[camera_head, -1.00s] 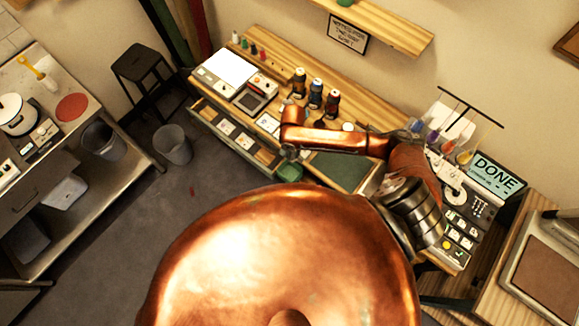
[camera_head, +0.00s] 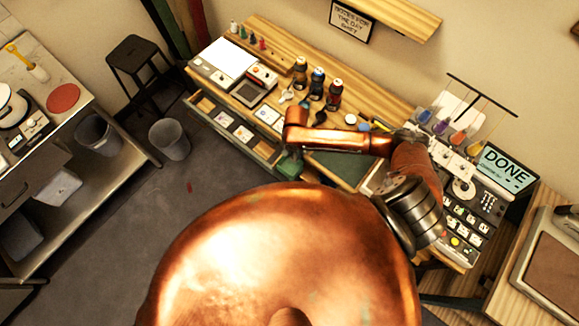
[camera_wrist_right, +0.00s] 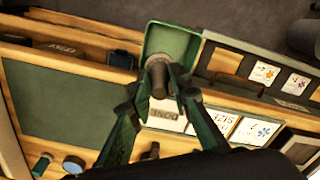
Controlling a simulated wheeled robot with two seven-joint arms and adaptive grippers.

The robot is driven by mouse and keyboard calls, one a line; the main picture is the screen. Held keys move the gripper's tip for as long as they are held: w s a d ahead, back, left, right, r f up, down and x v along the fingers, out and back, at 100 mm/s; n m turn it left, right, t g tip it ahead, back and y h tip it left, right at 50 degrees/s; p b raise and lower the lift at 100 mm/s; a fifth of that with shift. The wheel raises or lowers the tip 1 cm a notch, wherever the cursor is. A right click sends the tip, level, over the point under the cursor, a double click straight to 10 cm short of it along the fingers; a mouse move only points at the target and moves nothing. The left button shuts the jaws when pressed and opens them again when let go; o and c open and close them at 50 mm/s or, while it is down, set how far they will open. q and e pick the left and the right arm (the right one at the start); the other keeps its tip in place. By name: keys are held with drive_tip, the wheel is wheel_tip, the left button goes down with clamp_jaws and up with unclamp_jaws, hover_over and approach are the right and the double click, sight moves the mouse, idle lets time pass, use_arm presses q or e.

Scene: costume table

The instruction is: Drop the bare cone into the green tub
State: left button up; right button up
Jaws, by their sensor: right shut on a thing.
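My right gripper (camera_wrist_right: 158,88) is shut on the bare cone (camera_wrist_right: 157,74), a dull grey-brown piece that sticks out past the fingertips. In the right wrist view the cone overlaps the open green tub (camera_wrist_right: 184,43), covering part of its inside and near side. I cannot tell how high the cone is above the tub. In the head view my right gripper (camera_head: 292,152) is at the bench's front edge, just over the green tub (camera_head: 289,168); the cone is too small to make out there. My left gripper is not in view.
Thread spools (camera_head: 317,84) stand on the bench behind my right arm. A green mat (camera_head: 338,168) lies right of the tub. Cards (camera_wrist_right: 265,72) lie in compartments beside it. A DONE screen (camera_head: 507,168) and a button panel (camera_head: 468,222) are at the right end.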

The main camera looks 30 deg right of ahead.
drive_tip(key=o, duration=0.9)
drive_tip(key=shift+c, duration=0.2)
drive_tip(key=shift+r, duration=0.1)
wheel_tip(320, 180, up, 12)
drive_tip(key=shift+s, duration=0.1)
idle(0.4)
